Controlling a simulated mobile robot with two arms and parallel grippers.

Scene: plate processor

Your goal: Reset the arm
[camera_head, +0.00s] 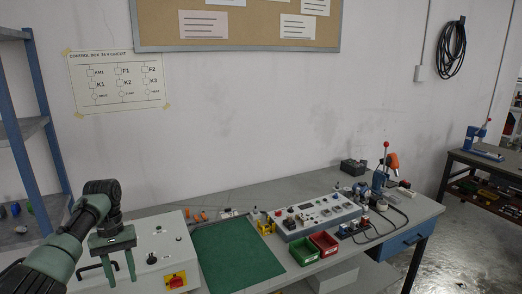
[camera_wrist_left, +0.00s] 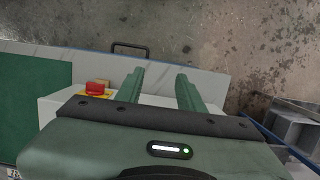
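My left arm comes in from the left in the head view. Its green gripper (camera_head: 110,264) points down over the left part of a light grey control box (camera_head: 150,245), with its two fingers apart and nothing between them. In the left wrist view the gripper (camera_wrist_left: 158,84) is also open and empty. The red and yellow switch (camera_head: 176,280) on the box front also shows in the wrist view (camera_wrist_left: 97,88). My right gripper is in neither view.
A green mat (camera_head: 235,255) lies right of the box. Beyond it stand a grey control panel (camera_head: 315,214), a green bin (camera_head: 303,252), a red bin (camera_head: 325,243) and a press with a red-knobbed lever (camera_head: 381,175). Blue-framed shelving (camera_head: 35,130) stands close on the left.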

